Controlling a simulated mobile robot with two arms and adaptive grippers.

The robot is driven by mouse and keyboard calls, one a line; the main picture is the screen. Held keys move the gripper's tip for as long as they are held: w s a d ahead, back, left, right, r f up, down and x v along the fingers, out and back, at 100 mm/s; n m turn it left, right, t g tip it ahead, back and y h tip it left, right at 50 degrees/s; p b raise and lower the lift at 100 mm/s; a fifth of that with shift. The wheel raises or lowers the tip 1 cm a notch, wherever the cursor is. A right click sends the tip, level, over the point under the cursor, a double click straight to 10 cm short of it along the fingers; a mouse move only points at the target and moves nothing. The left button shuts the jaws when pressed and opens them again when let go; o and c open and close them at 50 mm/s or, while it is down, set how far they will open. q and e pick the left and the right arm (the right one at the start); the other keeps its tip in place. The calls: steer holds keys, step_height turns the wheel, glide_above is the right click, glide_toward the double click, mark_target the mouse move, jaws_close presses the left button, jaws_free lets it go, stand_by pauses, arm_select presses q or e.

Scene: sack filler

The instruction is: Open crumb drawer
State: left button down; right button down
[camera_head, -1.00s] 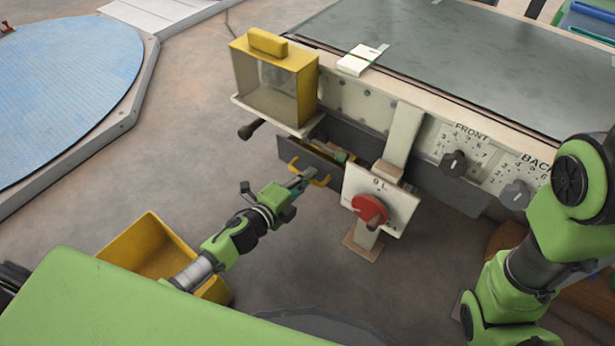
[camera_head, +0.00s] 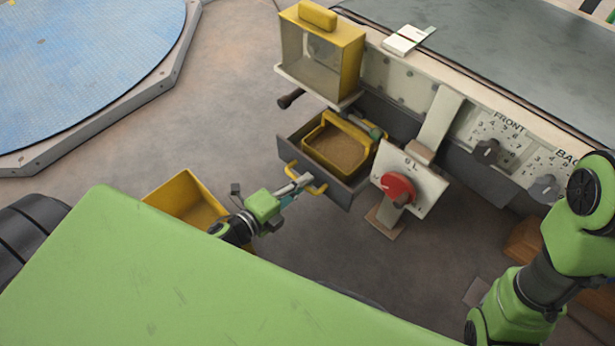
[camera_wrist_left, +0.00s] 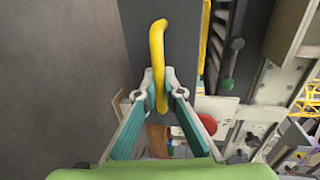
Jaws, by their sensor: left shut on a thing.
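The crumb drawer (camera_head: 297,148) is a grey drawer under the machine's front panel, pulled well out in the head view. A yellow-rimmed tray with brown contents (camera_head: 338,146) lies inside it. Its yellow handle (camera_head: 319,187) is on the drawer front. My left gripper (camera_head: 303,181) is shut on this handle. In the left wrist view the handle (camera_wrist_left: 157,50) passes between the fingertips (camera_wrist_left: 155,90), with the grey drawer front (camera_wrist_left: 178,45) behind. My right arm shows at the right of the head view, but its gripper is not seen.
A yellow-framed box (camera_head: 322,60) stands on a ledge above the drawer. A panel with a red knob (camera_head: 398,187) stands close to the right of the drawer. A yellow bin (camera_head: 186,199) is on the floor near my left arm. Open floor (camera_head: 235,125) lies left of the drawer.

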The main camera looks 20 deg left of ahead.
arm_select(q)
steer(key=c, duration=2.2)
jaws_free()
steer(key=shift+w, duration=0.1)
steer(key=shift+o, duration=0.2)
steer(key=v, duration=1.2)
steer(key=shift+d, duration=0.1)
steer(key=shift+c, duration=0.3)
